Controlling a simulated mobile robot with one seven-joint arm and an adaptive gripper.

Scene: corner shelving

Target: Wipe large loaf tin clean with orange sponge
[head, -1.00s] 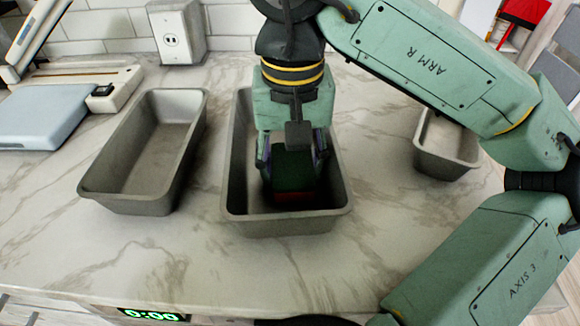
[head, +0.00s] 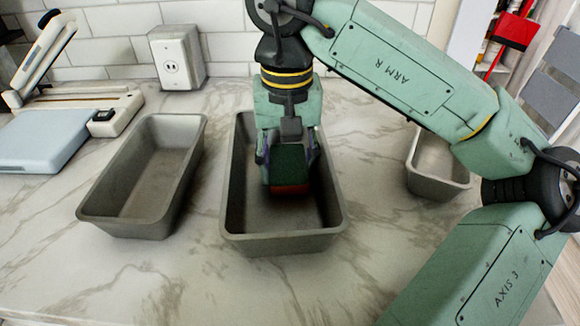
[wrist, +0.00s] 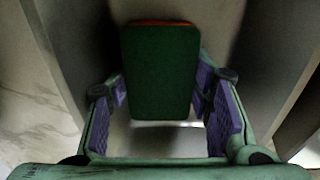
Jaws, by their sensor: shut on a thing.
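Three grey loaf tins stand on the counter. The middle loaf tin (head: 281,242) is long and deep, and my gripper (head: 288,165) reaches down into it. My gripper is shut on the orange sponge (head: 291,189), whose dark green face is towards the camera with an orange-red strip at its lower edge. In the wrist view, the sponge (wrist: 160,75) sits between the purple-padded fingers (wrist: 168,100), with an orange edge at its far end. I cannot tell whether the sponge touches the tin's floor. My gripper hides part of the tin's inside.
A similar long tin (head: 133,226) stands empty to the left, and a smaller-looking tin (head: 440,186) to the right, partly behind my arm. A blue-and-cream device (head: 50,140) and an outlet box (head: 178,58) stand at the back left. The front counter is clear.

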